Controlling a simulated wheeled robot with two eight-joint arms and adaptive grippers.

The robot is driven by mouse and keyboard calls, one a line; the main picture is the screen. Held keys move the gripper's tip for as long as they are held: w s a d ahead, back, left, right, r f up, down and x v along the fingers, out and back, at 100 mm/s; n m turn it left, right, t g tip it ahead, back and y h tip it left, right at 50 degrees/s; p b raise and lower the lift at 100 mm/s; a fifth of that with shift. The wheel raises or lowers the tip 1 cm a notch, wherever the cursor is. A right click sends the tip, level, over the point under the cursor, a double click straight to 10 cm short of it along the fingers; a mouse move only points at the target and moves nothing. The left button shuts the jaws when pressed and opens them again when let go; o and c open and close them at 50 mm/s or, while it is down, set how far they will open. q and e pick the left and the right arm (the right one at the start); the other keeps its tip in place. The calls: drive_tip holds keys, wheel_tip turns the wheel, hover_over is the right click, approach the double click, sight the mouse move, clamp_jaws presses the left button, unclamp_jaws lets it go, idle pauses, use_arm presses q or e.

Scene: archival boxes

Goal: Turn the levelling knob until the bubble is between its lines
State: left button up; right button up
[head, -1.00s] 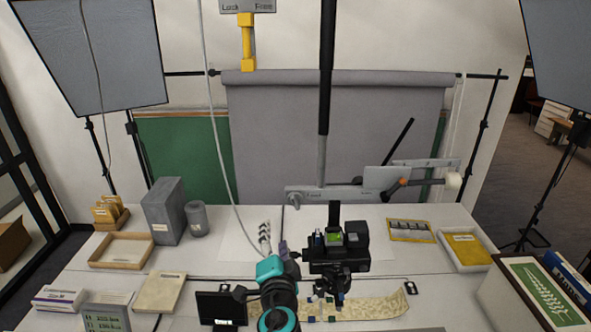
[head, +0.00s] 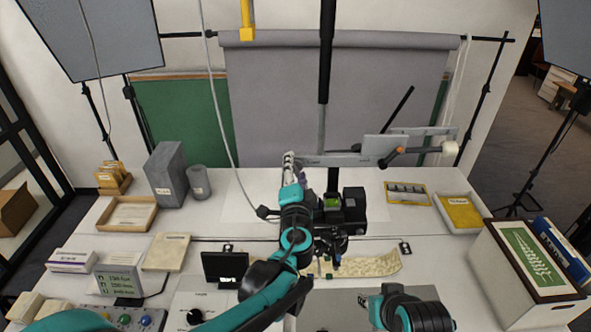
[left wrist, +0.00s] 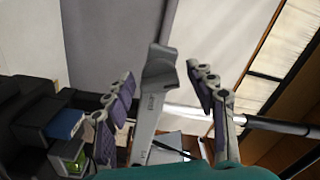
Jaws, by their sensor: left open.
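My left gripper (head: 289,163) is raised beside the left end of the copy stand's grey crossbar (head: 345,159). In the left wrist view, its two fingers (left wrist: 164,88) are open and apart. A grey winged knob (left wrist: 157,75) appears between them, with visible space on both sides. The gripper hides the knob in the head view. A small green level window (head: 332,202) sits on top of the black camera (head: 352,208); it also shows at the lower left of the wrist view (left wrist: 74,158). The bubble and its lines are too small to read.
The black column (head: 327,60) rises behind the camera. A pale strip (head: 370,266) lies under the camera. A small black screen (head: 225,268), a grey box (head: 167,174) and a yellow-lined tray (head: 459,213) stand around the table. A white cable hangs left of the gripper.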

use_arm(q)
drive_tip(key=c, duration=1.2)
drive_tip(key=shift+o, duration=0.2)
drive_tip(key=shift+f+m+b, duration=0.15)
drive_tip(key=shift+m+b, duration=0.5)
drive_tip(key=shift+m, duration=1.45)
drive_tip(key=o, duration=1.2)
drive_tip(key=shift+c, duration=0.2)
drive_tip(key=s, duration=1.2)
